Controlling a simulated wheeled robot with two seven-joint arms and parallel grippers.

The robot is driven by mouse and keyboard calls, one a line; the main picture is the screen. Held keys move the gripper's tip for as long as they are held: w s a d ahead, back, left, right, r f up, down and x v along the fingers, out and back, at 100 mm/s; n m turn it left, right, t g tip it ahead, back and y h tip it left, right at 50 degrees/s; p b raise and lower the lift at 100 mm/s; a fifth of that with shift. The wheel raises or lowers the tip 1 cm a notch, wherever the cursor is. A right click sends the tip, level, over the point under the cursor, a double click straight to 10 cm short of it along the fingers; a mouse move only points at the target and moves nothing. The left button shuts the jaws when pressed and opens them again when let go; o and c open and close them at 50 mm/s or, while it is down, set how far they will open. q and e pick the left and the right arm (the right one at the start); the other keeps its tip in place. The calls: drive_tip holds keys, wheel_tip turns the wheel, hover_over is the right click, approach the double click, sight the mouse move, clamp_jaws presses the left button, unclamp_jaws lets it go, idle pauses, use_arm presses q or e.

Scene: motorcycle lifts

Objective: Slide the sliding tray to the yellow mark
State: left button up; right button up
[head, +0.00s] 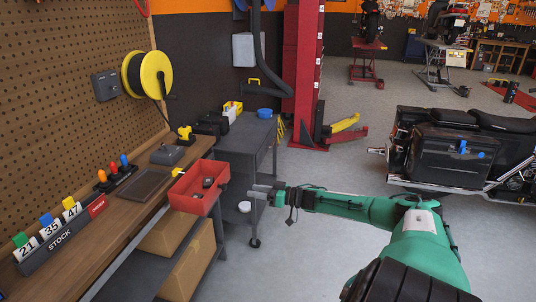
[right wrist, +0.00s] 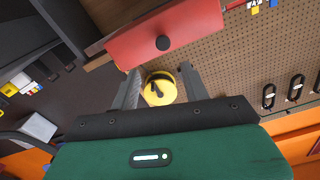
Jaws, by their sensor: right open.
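The red sliding tray (head: 195,201) sits at the right-hand edge of the wooden bench, with small dark items inside. In the right wrist view its red front (right wrist: 195,30) carries a round black knob. A small yellow patch, perhaps the yellow mark (head: 177,171), shows on the bench by the tray's far left side. My right gripper (head: 260,192) is open and empty, to the right of the tray and apart from it. Its fingers (right wrist: 160,88) show in the right wrist view, with the tray front beyond their tips. My left gripper is out of view.
A number rack (head: 65,235), colored-handled tools (head: 115,172) and a flat dark tray (head: 146,184) lie along the bench. A yellow reel (head: 155,75) hangs on the pegboard. A grey cart (head: 248,138) stands behind the tray. The floor to the right is open before a motorcycle (head: 480,135).

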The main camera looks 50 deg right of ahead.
drive_tip(key=shift+v, duration=1.85)
